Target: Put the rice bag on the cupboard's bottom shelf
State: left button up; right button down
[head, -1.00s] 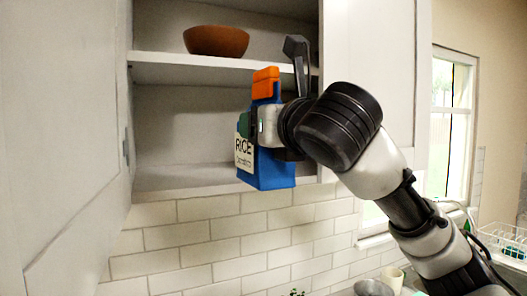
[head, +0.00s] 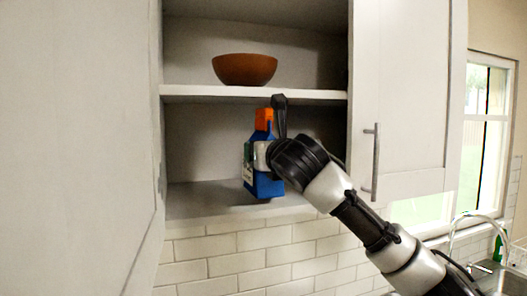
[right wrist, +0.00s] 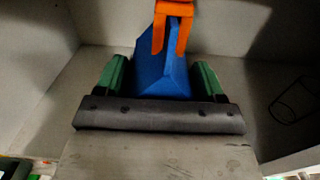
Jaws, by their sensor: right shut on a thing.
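The rice bag (head: 266,184) is blue with an orange clip at its top and a pale label on its left side. My right gripper (head: 260,157) is shut on it and holds it upright at the opening of the cupboard's bottom shelf (head: 205,197). In the head view the bag's lower end is near the shelf's front edge; I cannot tell whether it touches. In the right wrist view the bag (right wrist: 163,72) sits between the green fingertips of my right gripper (right wrist: 160,80). My left gripper is not in view.
A brown bowl (head: 244,69) stands on the shelf above (head: 200,91). An open white door (head: 85,150) stands at the left, and a closed door with a handle (head: 376,160) is at the right.

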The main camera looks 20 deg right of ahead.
jog(key=shift+w+r+p, duration=0.1)
jog(key=shift+w+p, duration=0.25)
jog(key=shift+w, duration=0.55)
jog(key=shift+a+f, duration=0.1)
jog(key=shift+f, duration=0.45)
jog(key=shift+s+f, duration=0.15)
jog(key=shift+s, duration=0.05)
jog(key=c, duration=0.5)
grip_release()
jog(key=shift+w+f, duration=0.15)
jog(key=shift+f, duration=0.15)
jog(key=o, duration=0.4)
jog(key=shift+r, duration=0.1)
jog(key=shift+s, duration=0.2)
